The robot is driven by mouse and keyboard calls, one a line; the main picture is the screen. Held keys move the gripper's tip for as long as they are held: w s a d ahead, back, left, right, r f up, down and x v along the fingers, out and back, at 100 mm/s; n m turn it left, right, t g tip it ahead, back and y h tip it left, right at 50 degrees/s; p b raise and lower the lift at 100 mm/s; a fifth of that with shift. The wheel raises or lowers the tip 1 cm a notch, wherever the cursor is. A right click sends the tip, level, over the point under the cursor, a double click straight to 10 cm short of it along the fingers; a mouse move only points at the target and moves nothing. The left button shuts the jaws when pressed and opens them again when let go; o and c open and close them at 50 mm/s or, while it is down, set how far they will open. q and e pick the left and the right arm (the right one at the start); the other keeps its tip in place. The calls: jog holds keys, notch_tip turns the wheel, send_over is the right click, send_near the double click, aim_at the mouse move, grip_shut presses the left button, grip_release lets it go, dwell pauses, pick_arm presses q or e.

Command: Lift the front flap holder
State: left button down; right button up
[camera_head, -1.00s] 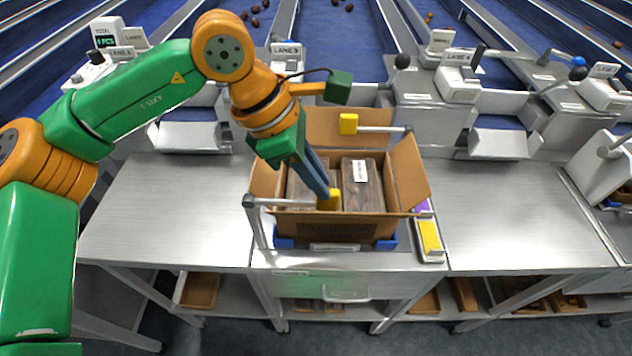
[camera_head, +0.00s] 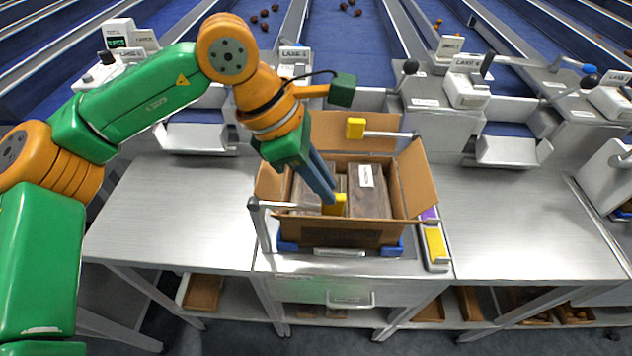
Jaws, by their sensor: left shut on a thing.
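The front flap holder (camera_head: 290,205) is a thin grey bar running from a post at the front left corner of the carton stand, ending in a yellow tab. It lies across the front edge of the open cardboard carton (camera_head: 340,232). My left gripper (camera_head: 333,203) comes down from above and is shut on the yellow tab; its fingers partly hide the tab. Two packs with brown contents (camera_head: 366,190) stand inside the carton, the right one with a white label. My right gripper is out of view.
A second bar with a yellow tab (camera_head: 355,128) lies across the back flap. The carton's side flaps lean outward. A slim tray with yellow and purple blocks (camera_head: 435,245) lies right of the carton. The steel table (camera_head: 500,215) is clear at both sides.

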pick_arm(q)
jog(key=shift+s+a+f+g+b, duration=0.1)
jog(key=shift+s+f+g+b, duration=0.25)
jog(key=shift+f, duration=0.25)
jog(key=shift+r, duration=0.1)
jog(key=c, duration=1.5)
grip_release()
jog(key=shift+s+r, duration=0.1)
jog(key=shift+r, duration=0.05)
jog(key=o, duration=0.4)
jog(key=shift+s+r, duration=0.25)
jog(key=shift+s, duration=0.1)
jog(key=shift+w, duration=0.25)
